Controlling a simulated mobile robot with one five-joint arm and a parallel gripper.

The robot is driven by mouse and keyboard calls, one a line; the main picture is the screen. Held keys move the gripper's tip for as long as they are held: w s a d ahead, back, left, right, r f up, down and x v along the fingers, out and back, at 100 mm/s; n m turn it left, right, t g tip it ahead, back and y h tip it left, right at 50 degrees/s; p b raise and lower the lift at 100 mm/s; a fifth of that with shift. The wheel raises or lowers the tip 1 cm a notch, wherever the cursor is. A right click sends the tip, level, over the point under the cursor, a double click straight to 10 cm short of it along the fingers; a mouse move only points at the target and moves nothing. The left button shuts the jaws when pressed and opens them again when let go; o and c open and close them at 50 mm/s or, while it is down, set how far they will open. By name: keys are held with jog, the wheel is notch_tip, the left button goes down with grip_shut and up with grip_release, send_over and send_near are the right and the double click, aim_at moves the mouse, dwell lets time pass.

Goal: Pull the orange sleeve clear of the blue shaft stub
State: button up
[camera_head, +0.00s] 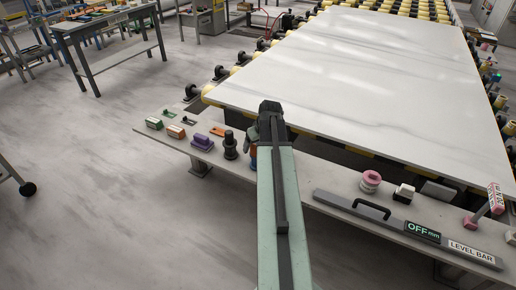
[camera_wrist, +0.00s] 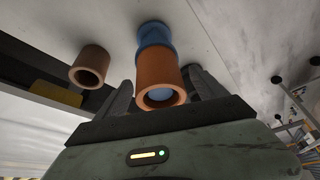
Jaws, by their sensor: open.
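The orange sleeve (camera_wrist: 157,72) sits around the blue shaft stub (camera_wrist: 154,34) in the wrist view. Blue shows beyond the sleeve's far end and also inside its open near end. My gripper (camera_wrist: 160,80) is open, with one dark finger on each side of the sleeve. The left finger stands a little apart from it; whether the right finger touches cannot be told. In the head view my gripper (camera_head: 270,112) and arm hide most of the sleeve and stub; only a sliver of blue (camera_head: 253,165) shows left of the arm.
A brown hollow cylinder (camera_wrist: 90,65) stands left of the sleeve in the wrist view. In the head view a black stepped post (camera_head: 230,146) and a purple block (camera_head: 202,142) stand left of my arm. The stone slab (camera_head: 350,70) lies behind; a level bar (camera_head: 400,228) lies right.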

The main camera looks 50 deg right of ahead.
jog(key=shift+w+f, duration=0.2)
jog(key=shift+f, duration=0.4)
jog(key=shift+r, duration=0.15)
jog(key=shift+c, duration=0.3)
jog(key=c, duration=1.5)
jog(key=shift+r+p, duration=1.1)
jog(key=shift+r, duration=0.05)
jog(key=shift+r+p, duration=2.5)
